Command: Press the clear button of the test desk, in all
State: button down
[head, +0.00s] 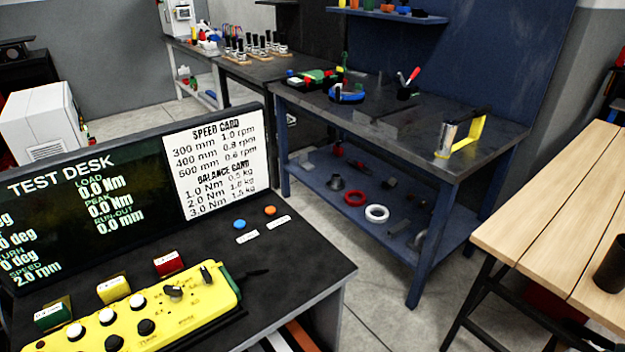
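The test desk (308,262) stands at the left with a dark top. Its screen (135,195) reads load 0.0 Nm, peak 0.0 Nm, run-out 0.0 mm and speed 2.0 rpm; its left edge is cut off. A blue button (239,224) and an orange button (270,210) sit on the desk top at the right, below the screen. Each has a small white label in front, too small to read, so I cannot tell which is the clear button. My gripper is not in view.
A yellow control box (150,310) with knobs and switches lies at the desk's front. Green, yellow and red blocks (168,262) stand behind it. A white card (215,165) covers the screen's right part. A blue workbench (400,125) and a wooden table (560,205) stand to the right, with floor between.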

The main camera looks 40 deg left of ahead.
aim_at(271, 210)
jog(key=u, duration=0.75)
jog(key=i, duration=1)
jog(key=u, duration=1.1)
jog(key=i, duration=0.3)
jog(key=u, duration=0.25)
